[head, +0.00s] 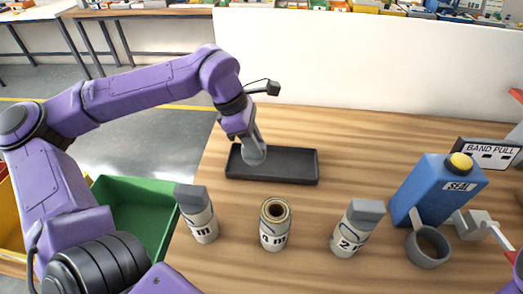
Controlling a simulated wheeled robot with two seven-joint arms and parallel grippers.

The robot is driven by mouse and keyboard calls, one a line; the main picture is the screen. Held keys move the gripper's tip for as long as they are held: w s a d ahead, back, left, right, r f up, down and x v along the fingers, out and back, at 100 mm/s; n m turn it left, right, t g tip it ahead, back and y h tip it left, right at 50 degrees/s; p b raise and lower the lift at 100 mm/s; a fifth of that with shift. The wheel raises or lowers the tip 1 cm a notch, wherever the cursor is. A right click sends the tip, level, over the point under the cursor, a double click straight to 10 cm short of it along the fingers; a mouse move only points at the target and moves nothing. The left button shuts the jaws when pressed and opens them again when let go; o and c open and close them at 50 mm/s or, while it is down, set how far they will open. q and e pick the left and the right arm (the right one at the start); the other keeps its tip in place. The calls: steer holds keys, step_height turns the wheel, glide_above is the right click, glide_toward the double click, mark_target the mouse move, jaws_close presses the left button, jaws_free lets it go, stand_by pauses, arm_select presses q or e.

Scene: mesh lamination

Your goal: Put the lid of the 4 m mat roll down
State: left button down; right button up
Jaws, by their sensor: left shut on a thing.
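The 4 m mat roll (274,230) stands upright on the wooden table, labelled "4 m", with its top uncovered and its rolled layers showing. My left gripper (253,148) is shut on a small grey thing (254,156), which looks like the lid. It points down over the left part of a black tray (290,167), behind the roll and a little to its left. The fingers hide much of the held thing, and I cannot tell whether it touches the tray. My right gripper does not show; only a purple bit of my right arm is at the lower right corner.
Two other rolls with grey lids stand left (202,224) and right (351,236) of the 4 m roll. A blue SEAL device (436,190) with a grey ring stands at the right. A green bin (133,205) is at the left. A white panel (380,75) closes the back.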

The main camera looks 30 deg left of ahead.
arm_select(q)
steer(key=shift+w+a+f, duration=0.1)
steer(key=shift+w+f, duration=0.4)
steer(key=shift+f, duration=0.65)
steer(key=shift+w+a+f, duration=0.1)
steer(key=shift+w+f, duration=0.45)
steer(key=shift+f, duration=0.6)
steer(key=shift+w+f, duration=0.5)
steer(key=shift+f, duration=0.65)
steer(key=shift+f, duration=0.1)
steer(key=c, duration=0.9)
jaws_free()
steer(key=v, duration=1.2)
steer(key=shift+d, duration=0.1)
